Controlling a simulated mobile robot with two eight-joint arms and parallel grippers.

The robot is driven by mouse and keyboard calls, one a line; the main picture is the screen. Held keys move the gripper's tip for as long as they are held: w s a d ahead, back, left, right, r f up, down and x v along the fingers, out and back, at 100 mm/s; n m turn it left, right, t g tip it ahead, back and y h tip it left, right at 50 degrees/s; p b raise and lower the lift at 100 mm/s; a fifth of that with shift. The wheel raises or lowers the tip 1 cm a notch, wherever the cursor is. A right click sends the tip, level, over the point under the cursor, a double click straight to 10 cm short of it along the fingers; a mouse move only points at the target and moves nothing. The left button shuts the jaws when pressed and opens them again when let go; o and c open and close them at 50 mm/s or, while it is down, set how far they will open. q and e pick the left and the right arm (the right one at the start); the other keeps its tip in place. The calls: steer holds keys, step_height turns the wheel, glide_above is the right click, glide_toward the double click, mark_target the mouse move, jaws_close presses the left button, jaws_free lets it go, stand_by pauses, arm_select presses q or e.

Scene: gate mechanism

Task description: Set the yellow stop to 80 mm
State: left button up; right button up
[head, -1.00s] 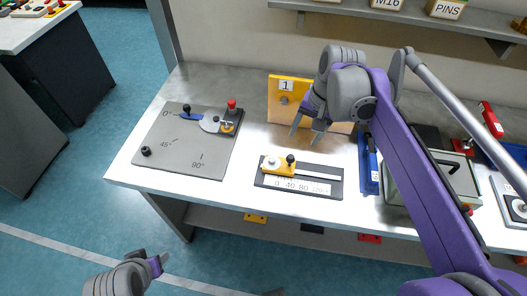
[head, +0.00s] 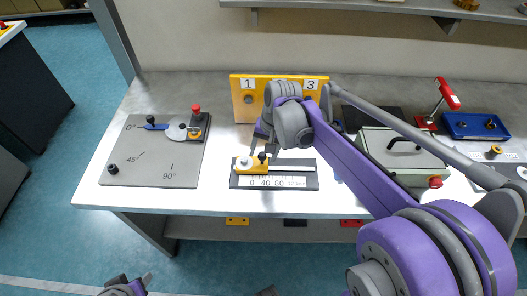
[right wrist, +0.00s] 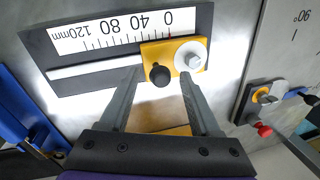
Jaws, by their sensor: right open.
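The yellow stop (head: 243,169) sits at the 0 end of the slot in the dark scale plate (head: 307,184). In the right wrist view the stop (right wrist: 180,47) carries a white disc with a bolt and a black knob (right wrist: 160,75). The scale (right wrist: 110,32) reads upside down there, and the stop lies beside its 0 mark. My right gripper (head: 264,151) is open just above the stop; in the right wrist view its fingertips (right wrist: 160,77) lie on either side of the black knob, contact unclear. My left gripper (head: 136,283) is low at the bottom left, away from the table.
A grey angle plate (head: 145,160) with a blue lever lies left. A yellow numbered panel (head: 243,100) stands behind my right gripper. A grey lidded box (head: 400,150) and a red-handled clamp (head: 447,93) are to the right. Bare table separates the two plates.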

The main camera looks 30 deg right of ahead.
steer(key=shift+c, duration=0.3)
jaws_close()
stand_by(1.1)
